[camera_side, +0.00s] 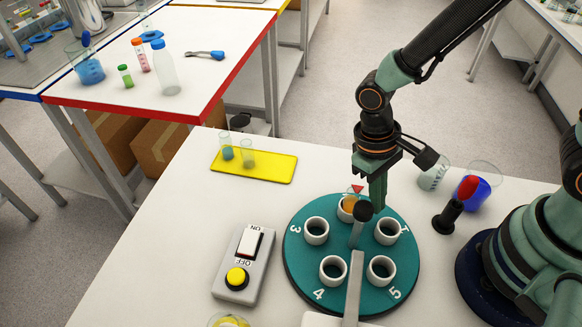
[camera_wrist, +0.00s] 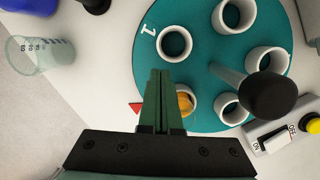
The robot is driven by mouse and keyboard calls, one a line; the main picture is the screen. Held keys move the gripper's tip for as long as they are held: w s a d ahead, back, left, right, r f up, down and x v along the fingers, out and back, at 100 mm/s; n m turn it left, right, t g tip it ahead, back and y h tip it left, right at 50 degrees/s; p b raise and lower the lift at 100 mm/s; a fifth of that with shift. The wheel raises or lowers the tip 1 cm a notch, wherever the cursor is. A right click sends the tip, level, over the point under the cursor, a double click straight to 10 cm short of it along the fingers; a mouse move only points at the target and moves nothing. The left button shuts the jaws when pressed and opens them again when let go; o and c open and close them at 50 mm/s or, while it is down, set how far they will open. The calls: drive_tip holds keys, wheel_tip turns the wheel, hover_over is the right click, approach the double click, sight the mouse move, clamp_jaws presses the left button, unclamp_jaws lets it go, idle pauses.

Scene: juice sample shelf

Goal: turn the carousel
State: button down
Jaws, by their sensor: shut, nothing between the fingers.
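The carousel (camera_side: 338,243) is a round teal disc with several white cups near its rim and printed numbers; 3, 4 and 5 show in the side view. Its far cup (camera_side: 347,209) holds something orange, also visible in the wrist view (camera_wrist: 186,104). A post with a black knob (camera_side: 363,211) rises near the disc's middle. A red triangle marker (camera_side: 357,189) is by the far rim. My gripper (camera_side: 377,203) is shut and empty, pointing down at the far rim beside the orange-filled cup. In the wrist view its fingers (camera_wrist: 161,74) partly hide that cup; contact cannot be told.
A switch box (camera_side: 243,266) with a rocker and yellow button stands left of the carousel. A yellow tray (camera_side: 272,166) with two vials lies behind.

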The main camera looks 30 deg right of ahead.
sight(365, 207)
drive_tip(key=d+v, duration=0.1)
drive_tip(key=v, duration=0.7)
drive_tip(key=shift+w, duration=0.15)
drive_tip(key=c, duration=1.1)
unclamp_jaws()
drive_tip(key=shift+a+r, duration=0.1)
drive_tip(key=shift+r, duration=0.35)
drive_tip(key=o, duration=0.6)
drive_tip(key=shift+n+t, duration=0.4)
drive_tip(key=shift+n, duration=0.4)
drive_tip(key=r, duration=0.1)
drive_tip(key=a+r, duration=0.2)
drive_tip(key=shift+s+a+r, duration=0.15)
drive_tip(key=shift+s+a, duration=0.1)
drive_tip(key=shift+s, duration=0.05)
drive_tip(key=s+a+r+n+t+y, duration=0.1)
drive_tip(key=s+a+r+n+t, duration=0.1)
drive_tip(key=s+a+r+n, duration=0.4)
drive_tip(key=shift+m, duration=0.9)
drive_tip(key=f, duration=0.3)
drive_tip(key=w+d+f, duration=0.1)
drive_tip(key=f, duration=0.6)
drive_tip(key=shift+w+d+f, duration=0.15)
drive_tip(key=shift+w+f, duration=0.1)
drive_tip(key=shift+w, duration=0.15)
clamp_jaws()
